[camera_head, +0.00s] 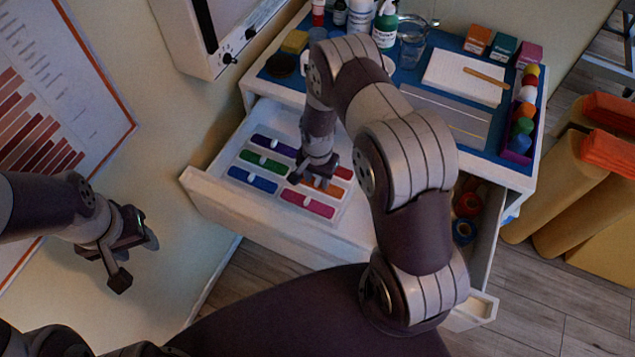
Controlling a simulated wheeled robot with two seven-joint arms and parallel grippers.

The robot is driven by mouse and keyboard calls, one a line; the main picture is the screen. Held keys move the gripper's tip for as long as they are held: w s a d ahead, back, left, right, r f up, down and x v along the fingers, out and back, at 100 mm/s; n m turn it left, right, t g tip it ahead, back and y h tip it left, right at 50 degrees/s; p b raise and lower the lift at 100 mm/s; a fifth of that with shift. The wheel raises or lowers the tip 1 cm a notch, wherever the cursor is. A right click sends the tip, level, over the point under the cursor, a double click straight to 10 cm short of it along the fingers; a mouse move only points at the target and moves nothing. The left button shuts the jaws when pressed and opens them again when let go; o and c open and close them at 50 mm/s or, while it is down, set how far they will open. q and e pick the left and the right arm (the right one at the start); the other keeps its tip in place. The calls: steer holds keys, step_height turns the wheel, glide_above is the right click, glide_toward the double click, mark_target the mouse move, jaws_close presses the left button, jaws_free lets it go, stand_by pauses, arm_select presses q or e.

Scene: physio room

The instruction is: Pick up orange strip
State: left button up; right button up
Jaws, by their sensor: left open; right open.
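The orange strip (331,188) lies in a white tray (276,207) inside the open drawer (215,192), in the right column between a red strip (343,173) and a pink strip (307,204). My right gripper (312,181) is right over the orange strip, pointing down with open jaws, and hides its left part. I cannot tell whether the fingers touch it. Purple (273,146), green (263,162) and blue (252,180) strips fill the left column. My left gripper (129,253) is open and empty, left of the drawer.
The cabinet top above the drawer holds bottles (385,25), a glass (411,42), a notepad (464,77) and a box of coloured balls (523,115). Yellow rolls (571,190) stand at the right.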

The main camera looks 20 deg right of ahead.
mark_target(317, 180)
steer(key=shift+s+r, duration=0.1)
jaws_close()
step_height(317, 180, up, 4)
steer(key=shift+r, duration=0.25)
steer(key=s+d+r+p, duration=0.3)
steer(key=s+r, duration=0.5)
steer(key=s, duration=0.3)
steer(key=shift+d+r, duration=0.25)
steer(key=shift+d, duration=0.2)
